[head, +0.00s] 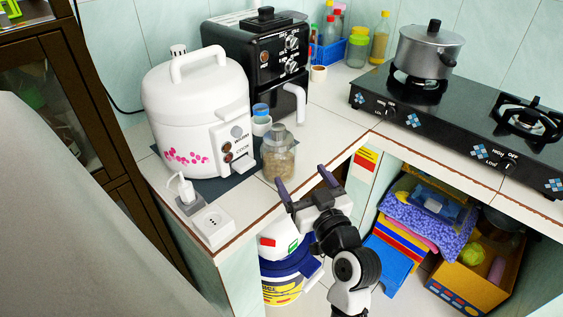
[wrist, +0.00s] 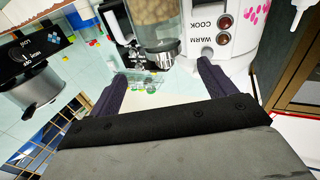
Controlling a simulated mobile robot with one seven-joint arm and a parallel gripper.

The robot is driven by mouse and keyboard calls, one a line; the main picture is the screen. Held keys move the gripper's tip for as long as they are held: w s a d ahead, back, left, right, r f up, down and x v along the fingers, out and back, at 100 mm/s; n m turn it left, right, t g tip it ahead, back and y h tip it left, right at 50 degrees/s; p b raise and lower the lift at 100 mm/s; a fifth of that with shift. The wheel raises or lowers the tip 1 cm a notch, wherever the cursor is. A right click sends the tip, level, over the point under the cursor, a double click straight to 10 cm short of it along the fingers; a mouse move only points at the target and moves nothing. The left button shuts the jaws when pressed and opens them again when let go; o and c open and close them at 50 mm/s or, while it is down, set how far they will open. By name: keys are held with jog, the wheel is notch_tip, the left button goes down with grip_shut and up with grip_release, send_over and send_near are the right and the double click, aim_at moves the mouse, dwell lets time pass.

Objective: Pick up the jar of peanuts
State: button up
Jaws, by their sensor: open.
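In the wrist view, which is upside down, the jar (wrist: 152,18) shows at the top, beyond and roughly between the fingers. My gripper (head: 304,182) is open and empty at the counter's front edge, in front of the jar and a little to its right. Its two dark fingers (wrist: 160,74) are apart and do not touch the jar.
A small cup with a blue top (head: 261,118) and a black coffee machine (head: 255,55) stand behind the jar. A power socket (head: 212,226) lies at the front left. A black stove (head: 450,115) with a pot (head: 428,52) is at right. The counter right of the jar is clear.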

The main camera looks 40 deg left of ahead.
aim_at(285, 163)
jog(key=shift+g, duration=0.5)
jog(key=w+a, duration=0.1)
jog(key=a, duration=0.1)
jog(key=w+a+f+p, duration=0.1)
jog(key=a, duration=0.1)
jog(key=a+f+p, duration=0.1)
jog(key=a, duration=0.1)
jog(key=shift+w, duration=0.4)
jog(key=shift+f+p+x, duration=0.2)
jog(key=shift+p+x, duration=0.4)
jog(key=shift+x, duration=0.95)
jog(key=shift+f+p+x, duration=0.2)
jog(key=shift+p+x, duration=0.35)
jog(key=shift+x, duration=1.05)
jog(key=shift+w, duration=0.1)
jog(key=c, duration=0.7)
jog(key=shift+c, duration=1)
jog(key=shift+r, duration=0.1)
notch_tip(285, 163, up, 28)
jog(key=shift+b, duration=0.3)
